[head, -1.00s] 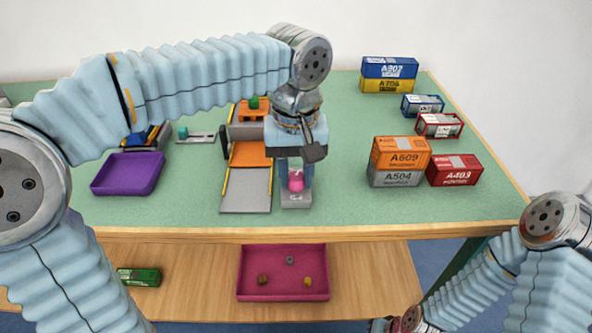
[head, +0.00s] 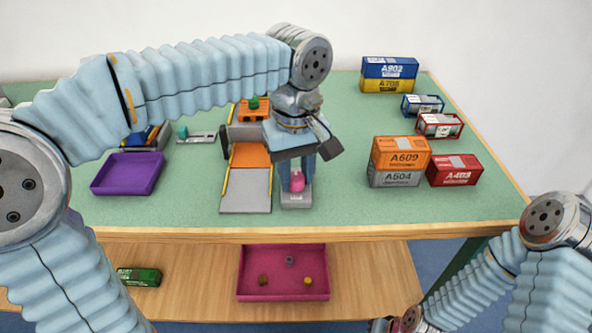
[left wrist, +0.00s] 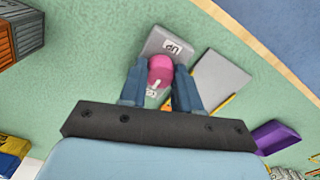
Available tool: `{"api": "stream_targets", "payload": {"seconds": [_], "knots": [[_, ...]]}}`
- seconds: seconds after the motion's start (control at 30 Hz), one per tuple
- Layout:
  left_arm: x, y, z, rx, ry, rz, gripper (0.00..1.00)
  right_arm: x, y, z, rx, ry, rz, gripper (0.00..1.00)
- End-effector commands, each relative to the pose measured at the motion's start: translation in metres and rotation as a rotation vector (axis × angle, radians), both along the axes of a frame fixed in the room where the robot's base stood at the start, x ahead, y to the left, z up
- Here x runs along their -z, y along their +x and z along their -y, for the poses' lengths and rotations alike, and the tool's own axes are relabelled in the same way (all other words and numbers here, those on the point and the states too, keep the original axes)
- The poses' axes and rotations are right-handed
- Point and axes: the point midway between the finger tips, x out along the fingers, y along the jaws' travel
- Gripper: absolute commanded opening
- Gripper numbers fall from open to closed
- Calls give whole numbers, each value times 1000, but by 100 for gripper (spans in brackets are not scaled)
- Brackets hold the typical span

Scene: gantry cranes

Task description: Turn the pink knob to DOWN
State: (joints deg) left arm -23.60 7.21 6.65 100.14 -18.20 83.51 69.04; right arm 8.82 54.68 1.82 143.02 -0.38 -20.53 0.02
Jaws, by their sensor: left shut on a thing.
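The pink knob (head: 297,182) stands on a small grey base plate (head: 297,200) near the table's front edge, right of the grey ramp. My left gripper (head: 296,178) points down over it, with its blue fingers shut on the knob's two sides. In the left wrist view the knob (left wrist: 160,68) sits between the fingers (left wrist: 159,88). A white mark on the knob points toward the gripper's palm. The plate's UP label (left wrist: 172,47) shows beyond the knob; a second label near the fingers is partly hidden and unreadable. My right gripper is not clearly in view.
A grey ramp (head: 246,190) with an orange section lies just left of the knob. A purple tray (head: 127,174) is further left.

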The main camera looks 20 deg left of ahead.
Motion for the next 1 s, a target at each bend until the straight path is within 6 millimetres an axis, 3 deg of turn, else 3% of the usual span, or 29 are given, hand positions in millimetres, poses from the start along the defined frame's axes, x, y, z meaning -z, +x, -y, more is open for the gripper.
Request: {"api": "stream_targets", "payload": {"seconds": [0.07,0.1,0.23,0.63,0.77,1.0], "knots": [[-1,1,0,-2,-1,3,2,0,0,0,0,0,0,0],[-1,1,0,-2,-1,3,37,0,0,0,0,0,0,0],[-1,0,0,-1,-1,2,57,0,0,0,0,0,0,0],[-9,1,1,1,-1,3,58,1,0,0,0,0,0,0],[-33,1,1,1,-3,5,58,2,0,0,0,0,0,0],[-93,1,1,1,-3,5,58,0,0,0,0,0,0,0]]}}
